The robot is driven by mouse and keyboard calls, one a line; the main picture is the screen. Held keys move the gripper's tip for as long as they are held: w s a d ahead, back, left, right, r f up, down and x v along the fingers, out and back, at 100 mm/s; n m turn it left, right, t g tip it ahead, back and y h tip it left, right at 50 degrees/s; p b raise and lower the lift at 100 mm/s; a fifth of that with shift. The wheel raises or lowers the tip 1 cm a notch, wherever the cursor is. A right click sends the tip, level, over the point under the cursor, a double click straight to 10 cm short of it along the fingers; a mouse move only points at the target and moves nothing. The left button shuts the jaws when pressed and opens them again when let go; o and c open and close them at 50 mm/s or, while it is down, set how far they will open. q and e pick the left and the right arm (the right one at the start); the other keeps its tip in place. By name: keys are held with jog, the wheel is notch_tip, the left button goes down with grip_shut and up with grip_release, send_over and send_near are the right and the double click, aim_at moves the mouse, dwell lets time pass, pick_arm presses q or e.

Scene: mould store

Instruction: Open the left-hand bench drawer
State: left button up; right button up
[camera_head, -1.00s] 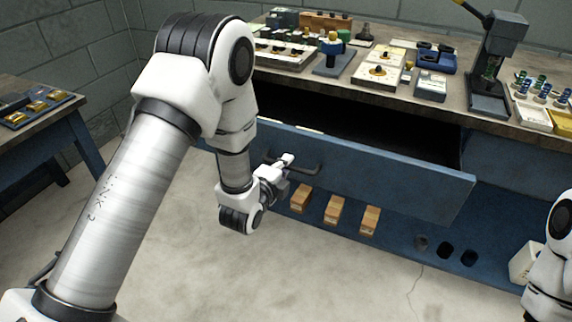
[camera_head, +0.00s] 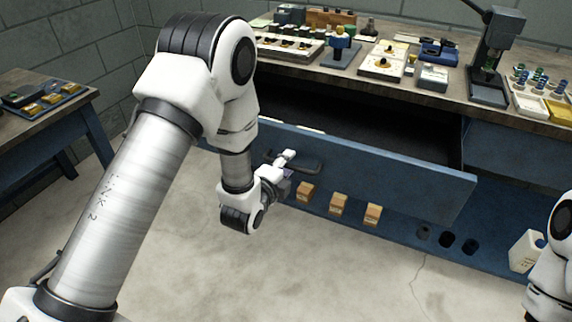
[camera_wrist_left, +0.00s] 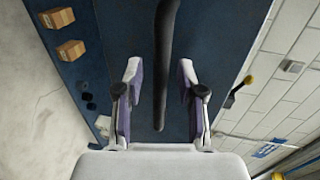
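The blue left-hand drawer (camera_head: 400,175) of the bench stands pulled well out, its dark inside showing behind the front panel. Its dark bar handle (camera_head: 308,164) is on the front panel. My left gripper (camera_head: 288,164) is at the left end of this handle. In the left wrist view the handle (camera_wrist_left: 165,60) runs between the two parted fingers of my left gripper (camera_wrist_left: 160,85), with a gap on each side. The fingers are open and not pressed on the bar. My right gripper is not seen; only part of my right arm shows at the right edge.
The bench top (camera_head: 400,92) carries trays, a blue-topped device (camera_head: 340,45) and a dark press (camera_head: 490,60). Wooden blocks (camera_head: 338,204) sit on the low shelf below the drawer. A side table (camera_head: 40,115) stands at left. The floor (camera_head: 300,270) in front is clear.

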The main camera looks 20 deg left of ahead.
pick_arm(q)
jog(key=shift+s, duration=0.1)
jog(key=v, duration=0.7)
jog(key=shift+s, duration=0.15)
